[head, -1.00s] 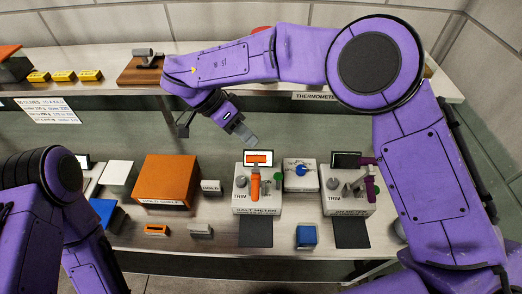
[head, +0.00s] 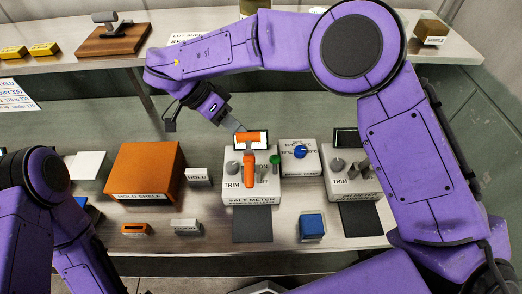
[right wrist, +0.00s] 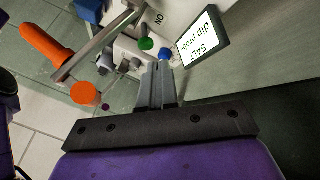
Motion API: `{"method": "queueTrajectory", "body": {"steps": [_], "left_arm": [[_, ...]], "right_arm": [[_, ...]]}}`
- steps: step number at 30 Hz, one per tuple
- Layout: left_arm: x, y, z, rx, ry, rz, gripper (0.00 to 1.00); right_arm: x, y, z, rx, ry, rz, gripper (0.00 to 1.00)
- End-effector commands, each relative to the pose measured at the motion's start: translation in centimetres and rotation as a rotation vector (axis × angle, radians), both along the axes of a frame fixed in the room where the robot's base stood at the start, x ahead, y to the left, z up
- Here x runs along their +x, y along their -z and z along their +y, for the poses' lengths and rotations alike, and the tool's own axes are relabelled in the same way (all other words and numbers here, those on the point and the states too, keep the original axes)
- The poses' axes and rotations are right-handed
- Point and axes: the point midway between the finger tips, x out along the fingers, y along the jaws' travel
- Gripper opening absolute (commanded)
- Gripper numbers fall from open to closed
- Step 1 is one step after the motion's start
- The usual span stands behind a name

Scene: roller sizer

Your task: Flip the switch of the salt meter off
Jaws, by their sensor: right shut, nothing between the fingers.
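My right gripper (head: 240,127) is shut and empty, just behind the meter's screen in the head view. Its fingertips also show in the right wrist view (right wrist: 158,68), close to a blue knob. My left gripper is out of view.
A second meter (head: 352,185) stands to the right, partly behind my arm. A box with a blue knob (head: 300,155) sits between them. An orange hold shelf (head: 145,170) is left. A blue block (head: 312,226) and dark mats lie in front.

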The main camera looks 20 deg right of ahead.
Motion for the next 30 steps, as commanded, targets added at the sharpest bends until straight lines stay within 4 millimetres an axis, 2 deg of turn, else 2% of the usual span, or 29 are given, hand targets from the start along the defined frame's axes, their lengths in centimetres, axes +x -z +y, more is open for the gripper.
{"method": "queueTrajectory", "body": {"steps": [7,15,21,30], "left_arm": [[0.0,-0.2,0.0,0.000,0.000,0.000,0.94],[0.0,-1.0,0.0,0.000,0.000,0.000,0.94],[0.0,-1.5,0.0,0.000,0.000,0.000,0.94],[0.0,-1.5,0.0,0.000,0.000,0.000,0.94]], "right_arm": [[-0.3,0.9,-0.8,-0.001,0.001,0.003,0.00],[-1.7,5.0,-3.7,0.000,0.000,0.005,0.00],[-2.3,7.3,-5.2,-0.001,0.001,0.002,0.00],[-2.5,8.0,-5.6,0.001,0.000,0.000,0.00]]}}
